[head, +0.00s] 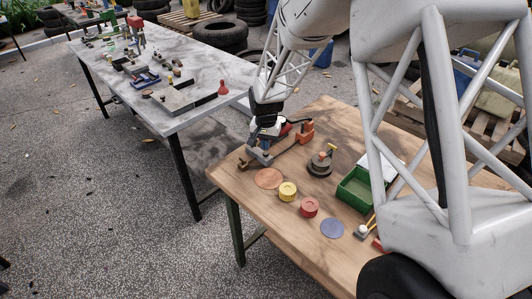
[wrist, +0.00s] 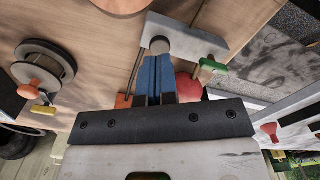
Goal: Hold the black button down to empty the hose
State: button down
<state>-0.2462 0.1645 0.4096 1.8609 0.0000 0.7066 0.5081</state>
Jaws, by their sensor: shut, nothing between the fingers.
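A grey block (wrist: 197,38) lies on the wooden table below my gripper in the wrist view. It also shows in the head view (head: 258,157). A dark grey round button (wrist: 160,46) stands on its near side. My gripper (wrist: 157,58) is shut and empty, with its blue fingertips right at the button. I cannot tell whether they touch it or press it down. A thin dark line, possibly the hose (wrist: 138,60), runs beside the fingers towards an orange block (wrist: 124,101). A green handle (wrist: 213,66) and a partly hidden red round part (wrist: 187,86) are to the right.
A round device with a yellow lever (head: 320,163) stands right of the block in the head view. Coloured discs, such as a yellow one (head: 288,191), and a green bin (head: 356,190) share the wooden table (head: 260,209). A cluttered grey table (head: 190,118) stands at the left.

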aim_at(266, 153)
jog(key=shift+f, duration=1.4)
dwell(3.1)
dwell(0.4)
jog(key=shift+r, duration=3.5)
jog(key=shift+r, duration=0.1)
